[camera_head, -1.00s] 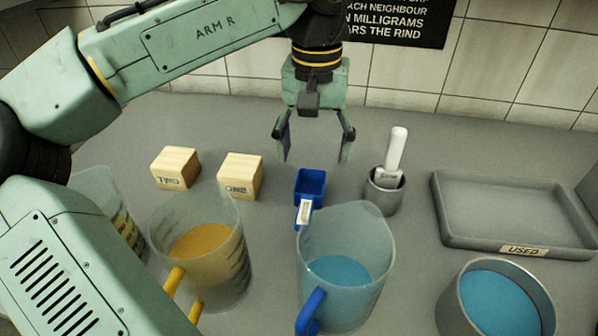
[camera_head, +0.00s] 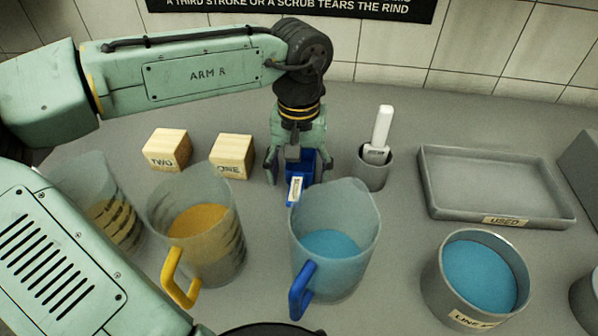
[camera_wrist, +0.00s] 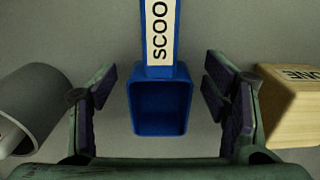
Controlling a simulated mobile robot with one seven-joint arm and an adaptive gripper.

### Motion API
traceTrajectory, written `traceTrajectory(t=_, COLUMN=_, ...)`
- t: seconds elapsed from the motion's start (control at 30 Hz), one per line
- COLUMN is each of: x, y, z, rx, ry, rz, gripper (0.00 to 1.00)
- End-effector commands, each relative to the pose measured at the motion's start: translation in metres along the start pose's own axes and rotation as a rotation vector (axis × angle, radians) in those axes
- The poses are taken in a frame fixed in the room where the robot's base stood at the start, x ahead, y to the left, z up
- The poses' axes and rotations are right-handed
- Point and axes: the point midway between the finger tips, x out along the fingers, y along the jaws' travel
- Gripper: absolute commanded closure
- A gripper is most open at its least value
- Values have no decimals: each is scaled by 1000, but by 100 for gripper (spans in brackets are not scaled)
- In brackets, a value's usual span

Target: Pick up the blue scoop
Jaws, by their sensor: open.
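The blue scoop (camera_head: 307,182) lies on the grey counter behind the clear jug of blue liquid, its pale-labelled handle pointing toward that jug. In the wrist view, the scoop's open square cup (camera_wrist: 160,106) sits between my fingers, and its handle with the letters "SCOO" runs up out of the picture. My gripper (camera_head: 299,178) is low over the scoop, pointing down. In the wrist view, my gripper (camera_wrist: 160,98) is open, with a gap between each finger and the cup. The head view partly hides the cup behind my gripper.
A wooden block "ONE" (camera_head: 232,156) and a grey cup (camera_head: 371,170) with a white tool flank the scoop. The blue-liquid jug (camera_head: 345,225) stands close in front. A yellow-liquid jug (camera_head: 200,250), a "USED" tray (camera_head: 440,206) and a round blue-filled container (camera_head: 436,292) stand nearby.

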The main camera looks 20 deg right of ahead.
Motion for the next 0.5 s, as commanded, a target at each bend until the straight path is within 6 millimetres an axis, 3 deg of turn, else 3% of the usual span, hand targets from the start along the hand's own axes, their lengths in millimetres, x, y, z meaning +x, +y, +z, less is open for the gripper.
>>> traceTrajectory(t=0.17, x=0, y=0, z=0, rx=1, ry=0, rz=0, gripper=32)
traceTrajectory(t=0.5, x=0, y=0, z=0, rx=1, ry=0, rz=0, gripper=55)
